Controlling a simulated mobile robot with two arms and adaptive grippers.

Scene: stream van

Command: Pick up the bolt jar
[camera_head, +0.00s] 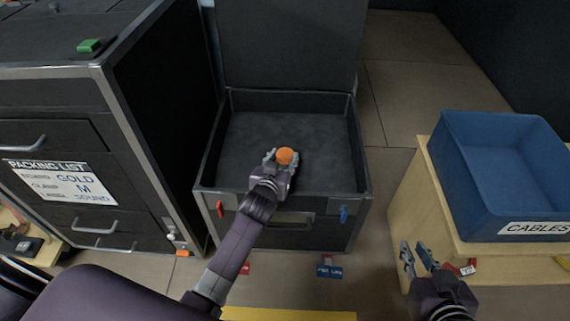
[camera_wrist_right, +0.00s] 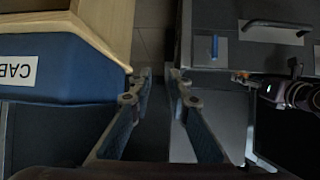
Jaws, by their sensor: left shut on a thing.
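The bolt jar shows in the head view as a round orange lid (camera_head: 286,156); its body is mostly hidden by the fingers. My left gripper (camera_head: 281,159) is shut around it, over the open dark case (camera_head: 207,165). I cannot tell whether the jar touches the case floor. My right gripper (camera_head: 418,258) is open and empty, in front of the wooden stand on the right. Its two parted fingers also show in the right wrist view (camera_wrist_right: 160,85).
A blue bin (camera_head: 480,185) labelled CABLES sits on a wooden stand (camera_head: 418,205) at the right. A black drawer cabinet (camera_head: 60,130) with a packing list (camera_head: 62,182) stands at the left. Red (camera_head: 220,208) and blue (camera_head: 344,213) latches are on the case front.

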